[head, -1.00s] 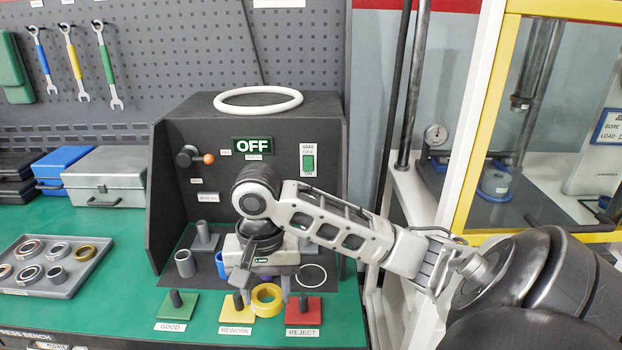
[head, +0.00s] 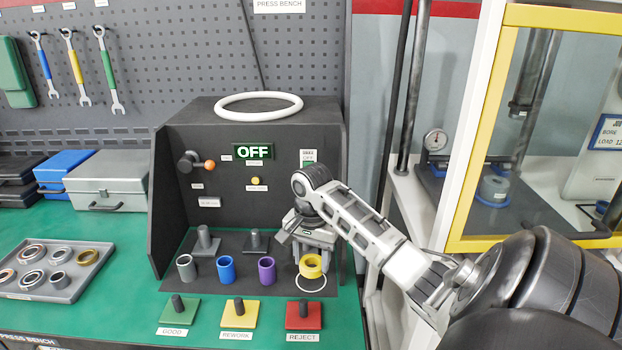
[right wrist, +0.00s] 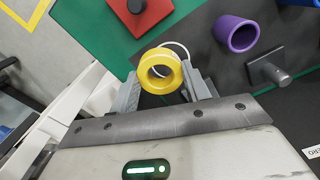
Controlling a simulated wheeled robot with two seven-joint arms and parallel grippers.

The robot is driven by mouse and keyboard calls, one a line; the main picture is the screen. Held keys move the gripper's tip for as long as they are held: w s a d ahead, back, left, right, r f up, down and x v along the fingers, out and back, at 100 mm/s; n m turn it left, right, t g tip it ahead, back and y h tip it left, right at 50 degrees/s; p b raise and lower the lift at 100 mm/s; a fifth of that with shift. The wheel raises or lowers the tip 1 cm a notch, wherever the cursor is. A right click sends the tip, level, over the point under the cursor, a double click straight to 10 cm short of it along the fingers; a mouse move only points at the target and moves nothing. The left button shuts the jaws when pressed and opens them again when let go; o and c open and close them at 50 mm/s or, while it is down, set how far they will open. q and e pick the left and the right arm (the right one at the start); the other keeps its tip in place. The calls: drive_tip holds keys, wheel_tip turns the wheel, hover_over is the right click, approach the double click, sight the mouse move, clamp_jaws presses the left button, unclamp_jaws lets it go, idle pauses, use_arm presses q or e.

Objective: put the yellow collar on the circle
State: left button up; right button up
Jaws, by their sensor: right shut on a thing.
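The yellow collar (head: 311,272) is held between the fingers of my right gripper (head: 312,262), which is shut on it. In the right wrist view the collar (right wrist: 160,54) sits between the two grey fingertips with its opening facing the camera. The white circle (head: 311,291) is an outline on the dark mat. In the head view the collar overlaps its far part, and the near part shows. In the right wrist view a white arc of the circle (right wrist: 181,47) shows past the collar. I cannot tell whether the collar touches the mat. My left gripper is not in view.
A purple collar (head: 267,274), a blue collar (head: 225,273) and a grey collar (head: 186,270) stand in a row to the left. Green (head: 172,317), yellow (head: 248,319) and red (head: 303,322) pegged plates lie in front. Grey pegs (head: 205,242) stand behind.

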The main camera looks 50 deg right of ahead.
sight(311, 280)
drive_tip(key=w+d+f, duration=0.2)
drive_tip(key=f, duration=0.1)
drive_tip(key=shift+d+f, duration=0.1)
drive_tip(key=shift+f, duration=0.05)
wheel_tip(311, 280, down, 3)
drive_tip(key=shift+f, duration=0.15)
drive_tip(key=o, duration=1.2)
drive_tip(key=shift+f, duration=0.15)
wheel_tip(311, 280, up, 12)
drive_tip(key=shift+r, duration=0.2)
